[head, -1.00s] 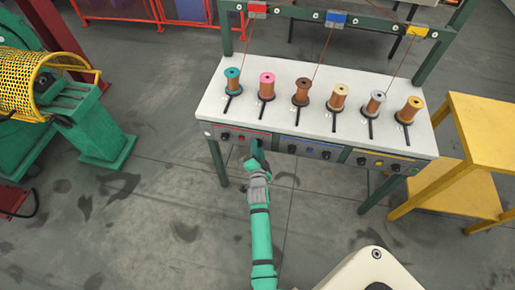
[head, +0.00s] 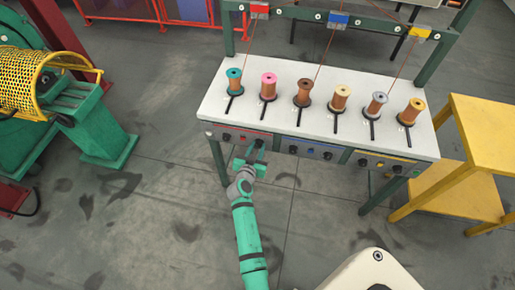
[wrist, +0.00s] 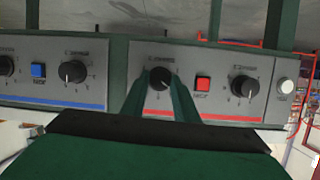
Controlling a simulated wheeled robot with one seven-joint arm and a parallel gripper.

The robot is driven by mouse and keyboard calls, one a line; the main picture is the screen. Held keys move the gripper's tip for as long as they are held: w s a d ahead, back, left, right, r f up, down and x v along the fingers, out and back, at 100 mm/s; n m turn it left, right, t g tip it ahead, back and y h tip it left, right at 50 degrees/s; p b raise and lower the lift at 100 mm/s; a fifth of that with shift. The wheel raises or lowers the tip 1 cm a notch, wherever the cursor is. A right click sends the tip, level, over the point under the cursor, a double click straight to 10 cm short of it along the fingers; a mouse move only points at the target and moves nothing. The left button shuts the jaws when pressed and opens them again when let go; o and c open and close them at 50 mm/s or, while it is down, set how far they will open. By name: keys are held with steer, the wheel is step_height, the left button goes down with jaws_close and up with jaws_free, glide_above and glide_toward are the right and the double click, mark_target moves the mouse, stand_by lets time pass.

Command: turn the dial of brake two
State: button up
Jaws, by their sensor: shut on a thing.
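The dial (wrist: 159,76), a round black knob on the red-striped panel (wrist: 221,101), sits between my gripper's two green fingers in the wrist view. My gripper (wrist: 160,90) is shut on this dial. In the head view my gripper (head: 259,146) is at the right end of the red-striped panel (head: 236,132), on the table's front edge, and hides the dial. The label above the dial is too small to read, and the fingers partly cover its scale.
Spools stand on the white tabletop (head: 320,89). A yellow stand (head: 493,125) is at the right; floor is open in front.

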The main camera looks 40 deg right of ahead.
steer(key=shift+w+a+f+n+g+h, duration=0.1)
steer(key=shift+w+a+n+g+h, duration=0.15)
steer(key=shift+n, duration=0.35)
steer(key=shift+s+d+f+n+g+h, duration=0.1)
steer(key=shift+n+g+h, duration=0.2)
steer(key=shift+n, duration=0.3)
steer(key=shift+s+n+g+h, duration=0.15)
steer(key=shift+n+h, duration=0.1)
steer(key=shift+n, duration=0.35)
steer(key=shift+w, duration=0.1)
steer(key=o, duration=1.1)
steer(key=shift+w, duration=0.1)
steer(key=shift+c, duration=0.2)
steer(key=shift+w+a, duration=0.1)
steer(key=shift+a, duration=0.1)
steer(key=shift+s, duration=0.3)
steer(key=v, duration=1)
steer(key=shift+a, duration=0.45)
